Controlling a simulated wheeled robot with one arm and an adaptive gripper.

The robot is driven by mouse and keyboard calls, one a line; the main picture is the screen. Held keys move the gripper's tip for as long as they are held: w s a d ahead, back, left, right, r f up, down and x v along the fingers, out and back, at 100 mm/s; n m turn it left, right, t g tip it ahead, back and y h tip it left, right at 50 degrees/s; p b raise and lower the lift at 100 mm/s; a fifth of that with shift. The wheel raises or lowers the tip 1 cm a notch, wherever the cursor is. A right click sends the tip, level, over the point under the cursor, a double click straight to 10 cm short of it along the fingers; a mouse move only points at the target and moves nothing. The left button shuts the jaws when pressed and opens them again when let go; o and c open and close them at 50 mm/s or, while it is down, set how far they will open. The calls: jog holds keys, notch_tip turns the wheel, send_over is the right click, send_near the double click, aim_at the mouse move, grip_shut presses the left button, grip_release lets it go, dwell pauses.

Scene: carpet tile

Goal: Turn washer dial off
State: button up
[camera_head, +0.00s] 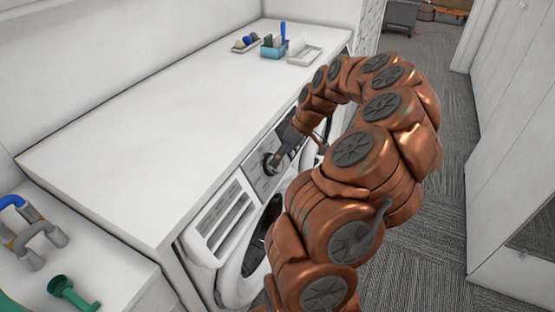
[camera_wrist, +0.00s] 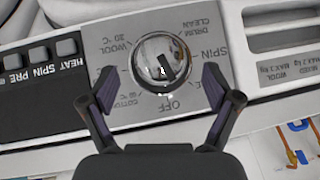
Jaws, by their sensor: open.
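The washer dial (camera_wrist: 160,60) is a round chrome knob on a grey panel, with labels around it upside down in the wrist view. The word OFF shows just below it there. A dark mark is on its face, but I cannot tell which label it points to. My gripper (camera_wrist: 159,80) is open, with one finger left and one right of the dial, both apart from it. In the head view the dial (camera_head: 270,164) is on the washer front, and my gripper (camera_head: 288,145) is close to it. Its depth relative to the knob is unclear.
The washer's detergent drawer (camera_head: 222,222) and round door (camera_head: 238,275) are beside and below the panel. Carpet (camera_head: 440,215) is clear at right.

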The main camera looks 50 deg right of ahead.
jog(key=shift+p+x, duration=0.4)
jog(key=shift+x, duration=1.25)
jog(key=shift+a, duration=0.1)
jog(key=c, duration=1.1)
jog(key=shift+f+m+y+b, duration=0.3)
jog(key=shift+b, duration=0.85)
jog(key=shift+c, duration=0.2)
jog(key=m+y+b, duration=0.1)
jog(key=b, duration=0.2)
jog(key=shift+r+m+y+b, duration=0.15)
jog(key=shift+m+y+b, duration=0.15)
jog(key=shift+b, duration=0.1)
jog(key=shift+r, duration=0.1)
jog(key=o, duration=1.1)
jog(key=shift+o, duration=0.2)
